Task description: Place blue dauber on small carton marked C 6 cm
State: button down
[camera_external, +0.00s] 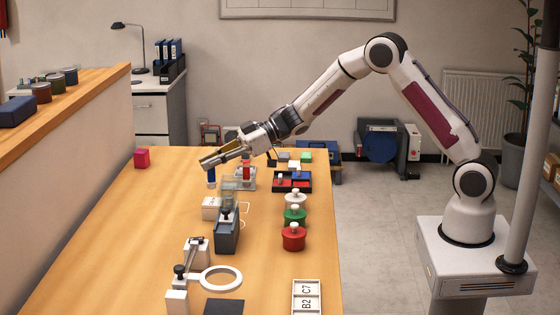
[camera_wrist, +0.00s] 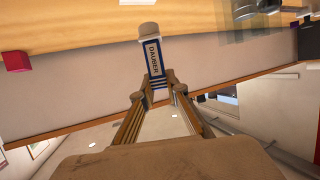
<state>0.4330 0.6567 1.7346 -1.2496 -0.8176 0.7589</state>
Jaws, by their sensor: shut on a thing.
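My gripper (camera_external: 208,163) is shut on the blue dauber (camera_external: 211,177) and holds it in the air above the table, near its far end. In the wrist view, the dauber (camera_wrist: 153,52) has a blue label reading DAUBER and a pale round end, and sits between my gripper's fingertips (camera_wrist: 158,80). A small white box (camera_external: 210,208) stands on the table below and nearer the camera than the dauber. No letter on it is readable, so I cannot tell if it is carton C. No carton mark is legible in the wrist view.
A red cube (camera_external: 142,158) lies to the left, with clear tabletop around it. A grey device (camera_external: 228,235) stands beside the white box. Red, green and white lidded pots (camera_external: 293,237) line the right side. A ring magnifier (camera_external: 221,279) is at the front.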

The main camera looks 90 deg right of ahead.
aim_at(214, 171)
jog(key=shift+f, duration=1.85)
jog(key=shift+f, duration=0.15)
jog(key=c, duration=2)
grip_release()
jog(key=shift+s+d+r, duration=0.25)
jog(key=shift+s+r, duration=0.1)
jog(key=shift+s, duration=0.05)
jog(key=v, duration=1.1)
jog(key=shift+s+f, duration=0.1)
